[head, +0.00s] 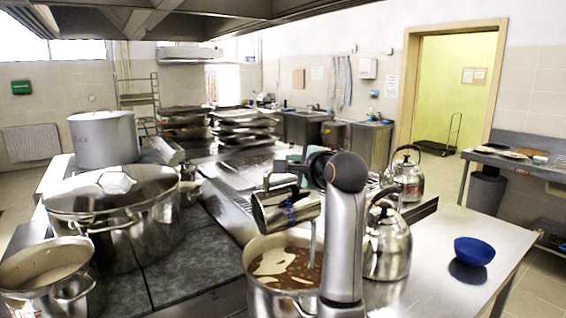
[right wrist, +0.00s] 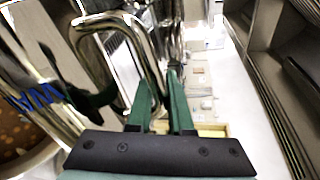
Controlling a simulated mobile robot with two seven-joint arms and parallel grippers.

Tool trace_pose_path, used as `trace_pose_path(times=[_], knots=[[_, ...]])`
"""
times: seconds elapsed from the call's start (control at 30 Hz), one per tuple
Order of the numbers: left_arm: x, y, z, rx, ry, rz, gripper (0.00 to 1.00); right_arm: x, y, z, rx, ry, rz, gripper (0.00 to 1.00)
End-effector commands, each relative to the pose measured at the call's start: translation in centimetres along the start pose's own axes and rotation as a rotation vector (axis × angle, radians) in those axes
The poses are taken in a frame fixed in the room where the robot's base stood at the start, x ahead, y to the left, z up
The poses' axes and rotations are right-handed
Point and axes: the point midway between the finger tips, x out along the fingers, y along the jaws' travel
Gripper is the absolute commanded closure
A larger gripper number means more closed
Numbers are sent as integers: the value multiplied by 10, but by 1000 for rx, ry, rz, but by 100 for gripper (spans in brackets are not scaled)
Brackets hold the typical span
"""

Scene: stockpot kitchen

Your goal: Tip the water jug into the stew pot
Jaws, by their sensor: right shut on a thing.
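The steel water jug (head: 278,211) is tipped well over on its side above the stew pot (head: 262,290). Blue lettering shows on the jug in the right wrist view (right wrist: 22,92). My right gripper (head: 297,172) is shut on the jug's handle; its green fingers also show at the handle in the right wrist view (right wrist: 160,90). A pale vertical strip, which looks like pouring water (head: 313,242), runs from the jug's right end towards the stew. The brown stew (head: 290,268) has pale patches. My arm hides the pot's right side. My left gripper is out of view.
A steel kettle (head: 388,245) stands close to the pot's right, with another kettle (head: 410,178) behind. A blue bowl (head: 474,251) sits at the right on clear counter. Large pots (head: 115,225) crowd the left.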

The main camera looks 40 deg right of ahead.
Motion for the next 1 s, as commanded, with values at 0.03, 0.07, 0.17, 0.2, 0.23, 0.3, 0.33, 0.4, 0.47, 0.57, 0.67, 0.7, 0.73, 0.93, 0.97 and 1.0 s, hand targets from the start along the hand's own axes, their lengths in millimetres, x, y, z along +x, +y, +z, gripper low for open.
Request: trace_pose_path(times=[0.03,0.07,0.17,0.2,0.23,0.3,0.33,0.4,0.47,0.57,0.67,0.7,0.73,0.93,0.97,1.0], knots=[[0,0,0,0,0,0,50,0,0,-4,31,-6,-2,100],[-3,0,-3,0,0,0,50,-1,-4,-6,48,-10,-1,100],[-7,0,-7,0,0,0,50,-1,-7,-14,106,-23,4,100],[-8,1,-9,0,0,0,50,-1,-8,-17,128,-27,6,100],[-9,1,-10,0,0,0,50,-1,-10,-19,145,-31,7,100],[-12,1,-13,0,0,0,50,-1,-12,-25,185,-39,10,100],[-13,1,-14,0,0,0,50,-1,-13,-27,203,-43,11,100],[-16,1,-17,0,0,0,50,-1,-15,-32,243,-52,14,100],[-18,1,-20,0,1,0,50,-1,-17,-37,277,-58,17,100],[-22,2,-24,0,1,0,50,0,-18,-45,334,-71,22,100],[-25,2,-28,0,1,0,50,0,-18,-54,389,-82,26,100],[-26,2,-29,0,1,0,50,0,-18,-57,411,-87,27,100],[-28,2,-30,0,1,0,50,1,-19,-59,426,-90,29,100],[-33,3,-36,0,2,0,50,2,-18,-72,511,-107,35,100],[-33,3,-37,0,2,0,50,2,-18,-74,520,-109,36,100],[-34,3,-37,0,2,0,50,2,-18,-75,530,-112,37,100]])
